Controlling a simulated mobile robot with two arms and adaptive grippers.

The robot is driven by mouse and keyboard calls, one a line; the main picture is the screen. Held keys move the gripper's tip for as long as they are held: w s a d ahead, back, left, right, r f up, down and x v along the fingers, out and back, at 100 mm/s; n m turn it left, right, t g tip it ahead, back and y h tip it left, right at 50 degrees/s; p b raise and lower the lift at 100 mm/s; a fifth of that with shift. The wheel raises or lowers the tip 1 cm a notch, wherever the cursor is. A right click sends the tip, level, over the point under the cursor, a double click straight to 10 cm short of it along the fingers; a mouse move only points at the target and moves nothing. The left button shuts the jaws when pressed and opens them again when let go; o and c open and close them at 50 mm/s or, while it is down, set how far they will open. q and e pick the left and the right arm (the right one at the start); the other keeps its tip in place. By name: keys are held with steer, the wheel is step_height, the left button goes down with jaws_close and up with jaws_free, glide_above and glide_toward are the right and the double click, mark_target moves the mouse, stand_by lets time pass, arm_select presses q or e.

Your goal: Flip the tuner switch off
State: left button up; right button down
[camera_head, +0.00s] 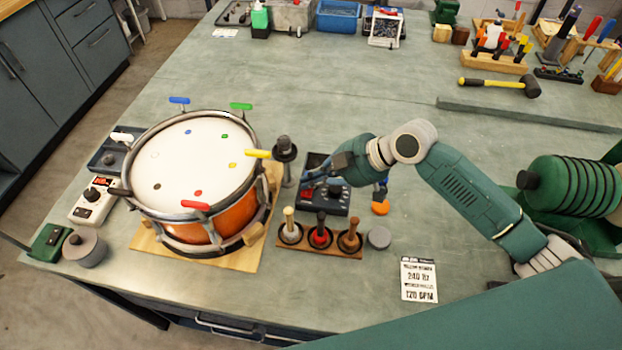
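A dark box with knobs and small red parts (334,204) lies on the bench right of the drum. A pale box with a dark knob and a red marking (83,211) stands left of the drum. I cannot tell for certain which one is the tuner, and no switch position is readable. My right gripper (312,180) is over the dark box, at its upper left part, and hides some of it. Its fingers are too small and dark to show whether they are open or touching the box. My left gripper is out of view.
A drum (196,165) with coloured keys around its rim stands on a wooden board. A wooden rack (290,241) with several handled tools sits in front of the dark box. A printed card (419,279) lies front right. A mallet (500,84) lies farther back; the bench centre-back is clear.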

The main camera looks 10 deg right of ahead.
steer(key=shift+s+a, duration=0.1)
steer(key=shift+s+a+p, duration=0.25)
steer(key=shift+s+p, duration=0.3)
steer(key=shift+s, duration=0.2)
steer(key=v, duration=1.2)
steer(key=shift+w, duration=0.1)
